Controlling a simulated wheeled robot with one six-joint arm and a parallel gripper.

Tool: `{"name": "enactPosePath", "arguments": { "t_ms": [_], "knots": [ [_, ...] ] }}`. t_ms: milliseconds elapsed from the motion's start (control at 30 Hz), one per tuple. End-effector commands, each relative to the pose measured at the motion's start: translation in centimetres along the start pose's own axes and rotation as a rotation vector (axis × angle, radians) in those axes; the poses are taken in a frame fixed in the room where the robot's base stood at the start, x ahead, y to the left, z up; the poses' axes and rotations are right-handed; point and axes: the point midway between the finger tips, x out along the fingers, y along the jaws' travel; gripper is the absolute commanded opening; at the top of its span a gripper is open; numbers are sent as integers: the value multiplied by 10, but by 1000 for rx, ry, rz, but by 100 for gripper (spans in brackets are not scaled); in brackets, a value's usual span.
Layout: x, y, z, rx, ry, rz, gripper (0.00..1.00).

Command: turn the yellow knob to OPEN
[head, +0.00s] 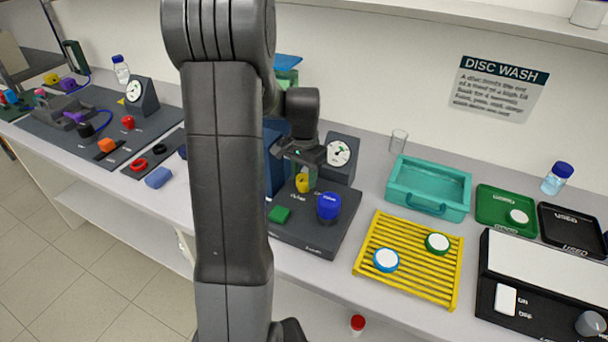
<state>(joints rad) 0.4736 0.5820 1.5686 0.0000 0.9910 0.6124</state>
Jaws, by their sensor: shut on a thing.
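Labels on the base near the knob are too small to read. A gauge (339,153) with a white dial stands behind it. My arm hides the left part of this rig.
To the right are a yellow slatted rack (399,283) with two white discs, a teal tray (401,187), a glass (398,141) and a green tray (488,216). Another rig (60,125) with several coloured parts lies left. A shelf (440,20) overhangs the back.

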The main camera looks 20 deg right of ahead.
Motion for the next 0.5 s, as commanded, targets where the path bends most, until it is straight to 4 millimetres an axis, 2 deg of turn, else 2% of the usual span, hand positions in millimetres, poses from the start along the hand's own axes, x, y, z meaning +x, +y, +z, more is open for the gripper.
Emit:
{"name": "enactPosePath", "arguments": {
  "t_ms": [267,500],
  "knots": [
    [0,0,0,-75,1,0,16],
    [0,0,0,-249,1,0,16]
  ]
}}
